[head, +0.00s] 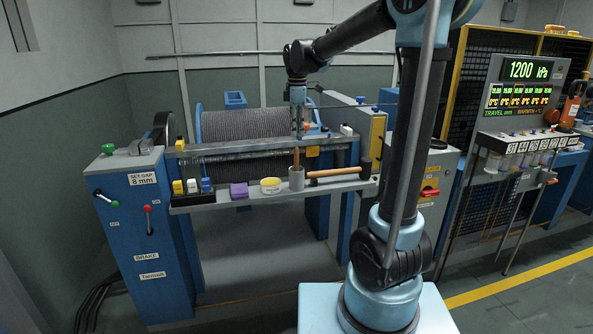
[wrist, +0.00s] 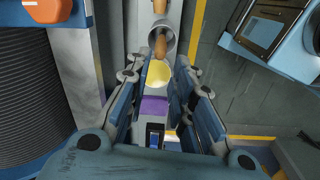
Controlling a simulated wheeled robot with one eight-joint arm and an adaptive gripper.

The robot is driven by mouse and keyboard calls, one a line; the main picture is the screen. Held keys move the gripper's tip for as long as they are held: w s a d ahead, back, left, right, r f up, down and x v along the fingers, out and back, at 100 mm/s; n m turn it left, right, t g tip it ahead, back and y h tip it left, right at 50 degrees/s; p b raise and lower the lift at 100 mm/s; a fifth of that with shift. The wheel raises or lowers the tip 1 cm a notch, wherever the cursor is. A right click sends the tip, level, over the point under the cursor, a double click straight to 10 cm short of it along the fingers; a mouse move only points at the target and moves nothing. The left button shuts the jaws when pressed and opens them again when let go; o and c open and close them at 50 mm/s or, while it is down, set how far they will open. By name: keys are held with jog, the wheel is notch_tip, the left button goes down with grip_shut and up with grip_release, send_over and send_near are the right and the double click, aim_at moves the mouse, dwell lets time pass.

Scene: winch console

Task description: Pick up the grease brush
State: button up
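A wooden handle (head: 296,158), likely the grease brush, stands up out of a grey cup (head: 297,179) on the console shelf. Its bristle end is not visible. In the wrist view the handle (wrist: 160,43) leans out of the round grey cup (wrist: 162,30), just beyond the fingertips. My gripper (head: 299,135) points down just above the handle in the head view. Its fingers are spread apart with nothing held between them in the wrist view (wrist: 161,76).
On the shelf (head: 238,199), a yellow round tin (head: 270,185) and purple block (head: 239,190) are left of the cup. A mallet (head: 340,172) lies right of it. Small coloured blocks (head: 192,186) sit farther left. The cable drum (head: 235,128) stands behind.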

aim_at(297, 161)
jog(key=f, duration=1.3)
jog(key=shift+w+f, duration=0.25)
jog(key=shift+f, duration=0.1)
grip_shut()
